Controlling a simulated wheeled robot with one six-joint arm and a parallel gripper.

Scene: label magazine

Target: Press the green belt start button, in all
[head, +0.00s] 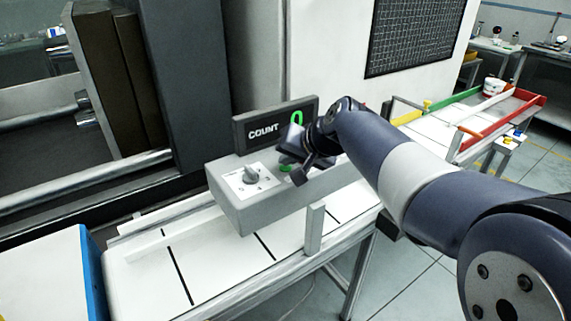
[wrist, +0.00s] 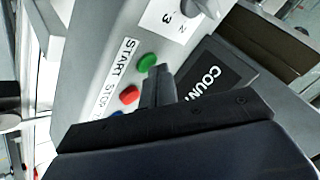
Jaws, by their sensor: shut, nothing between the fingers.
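The green start button (wrist: 147,62) sits on a grey control box (head: 236,208), beside the word START in the wrist view. A red button (wrist: 130,95) is next to it, by the word STOP. My gripper (wrist: 160,72) is shut and empty, its fingertips close beside the green button. I cannot tell whether they touch it. A COUNT display (head: 264,131) behind shows a green 0.
A rotary knob (head: 251,175) is on a white plate left of my gripper. A blue button (wrist: 117,113) lies beyond the red one. A white belt (head: 205,262) runs under the box. A tray with red and green walls (head: 520,108) is at right.

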